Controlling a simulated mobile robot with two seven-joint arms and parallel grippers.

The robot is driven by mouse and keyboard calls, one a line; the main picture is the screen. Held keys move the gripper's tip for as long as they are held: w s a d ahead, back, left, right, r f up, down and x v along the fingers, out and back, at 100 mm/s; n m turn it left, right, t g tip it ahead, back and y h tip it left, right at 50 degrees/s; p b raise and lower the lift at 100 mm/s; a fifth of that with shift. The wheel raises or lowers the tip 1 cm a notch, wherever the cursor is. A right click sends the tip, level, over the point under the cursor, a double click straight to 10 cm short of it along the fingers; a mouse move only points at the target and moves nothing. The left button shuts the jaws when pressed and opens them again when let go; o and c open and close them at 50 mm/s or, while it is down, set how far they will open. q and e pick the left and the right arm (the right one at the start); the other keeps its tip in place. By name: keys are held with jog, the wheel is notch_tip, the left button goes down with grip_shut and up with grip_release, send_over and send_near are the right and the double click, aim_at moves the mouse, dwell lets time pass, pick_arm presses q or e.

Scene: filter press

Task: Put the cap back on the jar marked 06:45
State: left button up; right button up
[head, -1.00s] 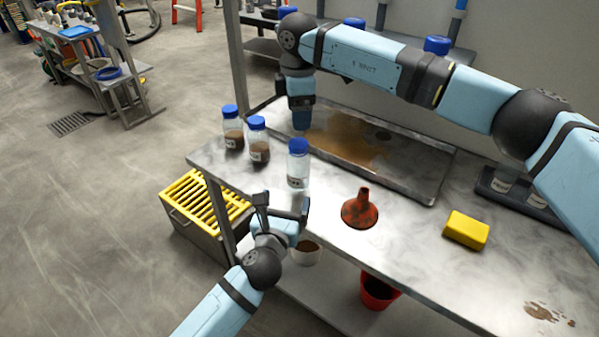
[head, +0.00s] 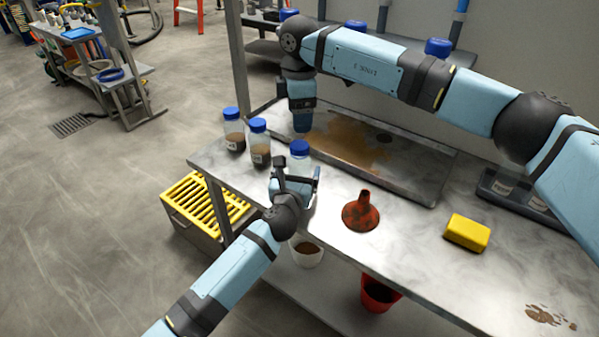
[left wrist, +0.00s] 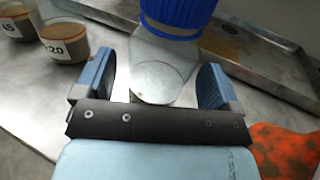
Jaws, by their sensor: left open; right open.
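Three jars with blue caps stand on the steel bench. The far left jar (head: 234,141) and the one beside it (head: 259,152) hold brown matter. In the left wrist view, the far left jar's label (left wrist: 8,30) ends in "45", its start cut off. The second jar's label (left wrist: 68,44) is only partly readable. The third jar (left wrist: 163,62) looks clear and empty; its blue cap (head: 300,147) is on top. My left gripper (head: 298,180) is open, its fingers on either side of this jar.
A stained steel tray (head: 425,190) lies at the back of the bench. A red funnel (head: 361,212) and a yellow sponge (head: 466,232) lie to the right. A dark rack (head: 490,182) holds jars further right. A yellow-slatted crate (head: 205,203) stands below the bench's left end.

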pick_arm(q)
jog(key=shift+x, duration=1.35)
